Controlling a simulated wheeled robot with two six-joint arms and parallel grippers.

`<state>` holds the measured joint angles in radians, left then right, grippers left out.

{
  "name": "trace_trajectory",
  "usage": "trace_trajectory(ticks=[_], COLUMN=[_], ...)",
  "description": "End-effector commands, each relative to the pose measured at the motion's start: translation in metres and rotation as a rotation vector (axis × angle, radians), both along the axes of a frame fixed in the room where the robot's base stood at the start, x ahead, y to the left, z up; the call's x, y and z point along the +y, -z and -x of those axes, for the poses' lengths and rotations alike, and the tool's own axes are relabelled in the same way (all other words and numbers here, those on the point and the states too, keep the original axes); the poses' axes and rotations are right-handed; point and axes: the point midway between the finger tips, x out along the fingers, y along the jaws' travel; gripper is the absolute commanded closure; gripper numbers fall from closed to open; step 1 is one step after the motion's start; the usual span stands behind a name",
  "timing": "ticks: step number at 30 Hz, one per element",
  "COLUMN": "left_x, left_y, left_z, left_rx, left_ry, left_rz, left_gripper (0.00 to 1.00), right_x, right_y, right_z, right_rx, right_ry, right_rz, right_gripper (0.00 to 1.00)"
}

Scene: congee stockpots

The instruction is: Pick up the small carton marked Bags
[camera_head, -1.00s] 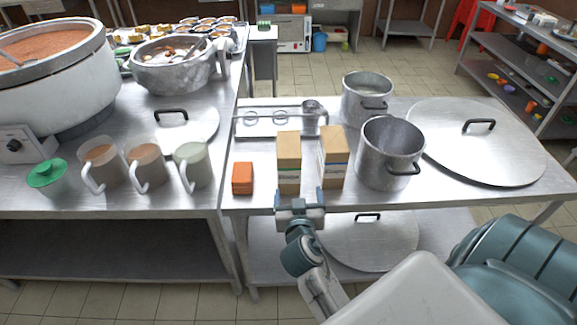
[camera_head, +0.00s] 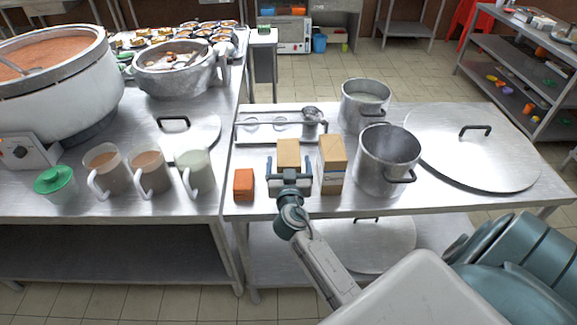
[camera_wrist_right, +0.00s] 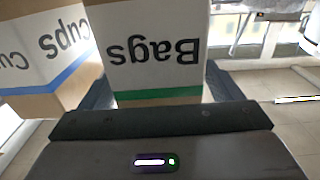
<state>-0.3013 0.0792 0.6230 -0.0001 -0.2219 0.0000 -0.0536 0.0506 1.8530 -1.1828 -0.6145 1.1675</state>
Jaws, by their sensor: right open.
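The small carton marked Bags (camera_head: 289,149) is tan and stands upright near the front edge of the right steel table. In the right wrist view its white label and green band (camera_wrist_right: 155,60) face me, with the print upside down. My right gripper (camera_head: 290,163) is open, with one finger on each side of the carton's lower part; I cannot tell whether they touch it. The gripper hides the carton's lower front in the head view. My left gripper is not in view.
A similar carton marked Cups (camera_head: 333,160) stands close on the right, beside a gripper finger. An orange box (camera_head: 243,185) sits on the left. Steel pots (camera_head: 388,160) stand further right, and a tray with a rack (camera_head: 265,140) lies behind.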

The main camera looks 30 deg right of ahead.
Motion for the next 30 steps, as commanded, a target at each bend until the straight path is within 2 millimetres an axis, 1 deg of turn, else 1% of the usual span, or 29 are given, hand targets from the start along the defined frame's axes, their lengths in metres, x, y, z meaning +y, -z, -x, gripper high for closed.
trace_trajectory(ticks=[1, 4, 12, 17, 18, 21, 27, 30], left_x=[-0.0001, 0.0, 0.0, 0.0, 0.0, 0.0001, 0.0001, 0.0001], left_y=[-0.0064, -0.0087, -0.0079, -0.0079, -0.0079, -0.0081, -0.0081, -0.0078], left_z=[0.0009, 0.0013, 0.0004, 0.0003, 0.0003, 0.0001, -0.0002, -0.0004], left_rx=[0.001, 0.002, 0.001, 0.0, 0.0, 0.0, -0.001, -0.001], left_ry=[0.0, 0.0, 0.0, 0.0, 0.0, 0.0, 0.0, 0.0], left_rz=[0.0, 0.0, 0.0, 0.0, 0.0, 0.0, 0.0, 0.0], left_gripper=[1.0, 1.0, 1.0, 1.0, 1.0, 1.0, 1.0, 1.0], right_x=[-0.0044, -0.009, -0.0103, -0.0102, -0.0102, -0.0101, -0.0101, -0.0101], right_y=[-0.0043, -0.0027, -0.0002, -0.0003, -0.0002, -0.001, -0.0016, -0.0086], right_z=[-0.0069, -0.0142, -0.016, -0.0158, -0.0158, -0.0159, -0.0159, -0.0161], right_rx=[0.0, -0.001, 0.001, 0.001, 0.001, -0.002, -0.002, -0.004], right_ry=[0.0, 0.0, 0.0, 0.0, 0.0, 0.0, 0.0, 0.0], right_rz=[0.004, 0.002, 0.001, 0.001, 0.001, 0.001, 0.001, 0.0], right_gripper=[0.15, 0.15, 0.15, 0.46, 0.54, 0.71, 0.71, 0.71])
